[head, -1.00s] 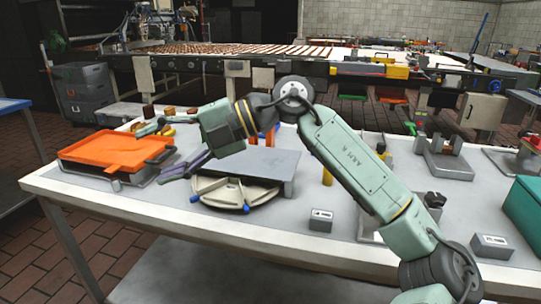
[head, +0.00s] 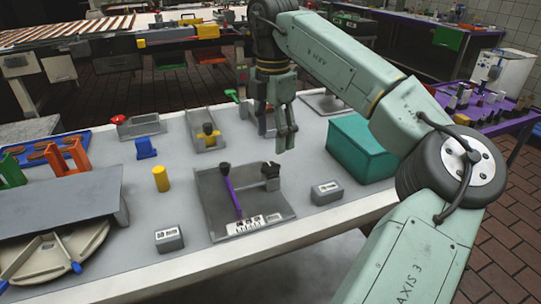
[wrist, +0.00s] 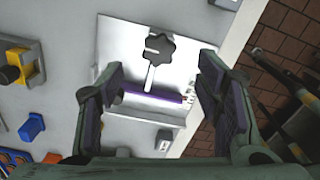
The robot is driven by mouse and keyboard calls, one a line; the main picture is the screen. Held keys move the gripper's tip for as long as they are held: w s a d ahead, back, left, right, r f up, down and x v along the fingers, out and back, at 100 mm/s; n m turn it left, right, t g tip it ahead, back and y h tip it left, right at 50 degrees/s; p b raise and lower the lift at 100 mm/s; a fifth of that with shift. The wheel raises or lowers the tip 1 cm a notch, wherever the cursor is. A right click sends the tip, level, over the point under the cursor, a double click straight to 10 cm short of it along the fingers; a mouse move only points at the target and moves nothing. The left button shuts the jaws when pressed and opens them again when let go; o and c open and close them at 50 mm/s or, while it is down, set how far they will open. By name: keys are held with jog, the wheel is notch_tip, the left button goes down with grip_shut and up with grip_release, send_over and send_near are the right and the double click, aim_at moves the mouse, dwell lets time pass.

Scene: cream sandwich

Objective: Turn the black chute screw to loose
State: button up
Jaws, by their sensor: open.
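A grey fixture tray (head: 215,205) stands on the table with a purple bar (head: 233,200) and a printed scale at its front edge. A black star-shaped knob (head: 271,168) sits on a grey post at its right side. A smaller black knob (head: 225,169) is near the bar's far end. I cannot tell for certain which knob is the chute screw. My gripper (head: 287,149) is open and empty, pointing down above and behind the tray's right side. In the wrist view the star knob (wrist: 158,47) shows between and beyond the open fingers (wrist: 161,70), apart from them.
Small labelled grey blocks stand left (head: 169,239) and right (head: 326,193) of the tray. A teal bin (head: 362,150) is to the right. A yellow cylinder (head: 160,179) and a grey fixture with a yellow part (head: 209,135) are nearby. The table's front edge lies close before the tray.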

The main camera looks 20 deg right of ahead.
aim_at(272, 166)
notch_tip(272, 166, down, 7)
jog(key=shift+a+f+p, duration=0.1)
jog(key=shift+f+p, duration=0.05)
jog(key=shift+p, duration=0.5)
jog(key=shift+c, duration=0.4)
jog(key=c, duration=1.1)
